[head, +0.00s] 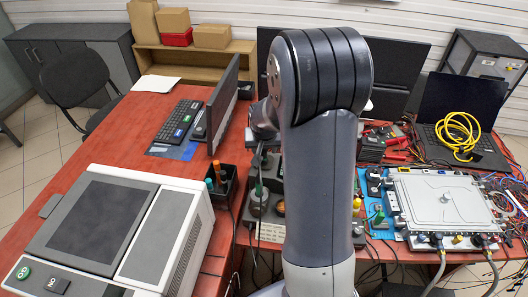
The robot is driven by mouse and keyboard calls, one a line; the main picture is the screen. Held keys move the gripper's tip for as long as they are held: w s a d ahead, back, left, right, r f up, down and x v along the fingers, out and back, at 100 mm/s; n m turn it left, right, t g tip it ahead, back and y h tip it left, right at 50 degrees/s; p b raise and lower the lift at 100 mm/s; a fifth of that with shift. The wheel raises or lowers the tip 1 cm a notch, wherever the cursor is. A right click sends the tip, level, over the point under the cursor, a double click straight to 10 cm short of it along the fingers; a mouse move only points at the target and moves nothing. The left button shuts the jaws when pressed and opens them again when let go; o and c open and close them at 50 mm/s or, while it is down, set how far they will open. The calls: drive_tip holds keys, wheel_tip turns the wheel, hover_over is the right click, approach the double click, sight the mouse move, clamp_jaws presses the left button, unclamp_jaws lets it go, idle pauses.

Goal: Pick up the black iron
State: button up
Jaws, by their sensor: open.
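I cannot make out a black iron for certain. Small dark equipment with a green-tipped part (259,188) stands on the red table just left of my arm, and I cannot tell whether the iron is among it. My own grey arm rises through the middle of the view and covers part of the table behind it.
A large grey-and-white machine (110,235) fills the front left. A monitor (223,105) and keyboard (179,121) stand behind it. On the right are a metal-plated unit with hoses (445,203), a yellow cable coil (458,133) on a laptop (470,148), and tangled wires.

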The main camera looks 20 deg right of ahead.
drive_tip(key=shift+x, duration=0.8)
clamp_jaws()
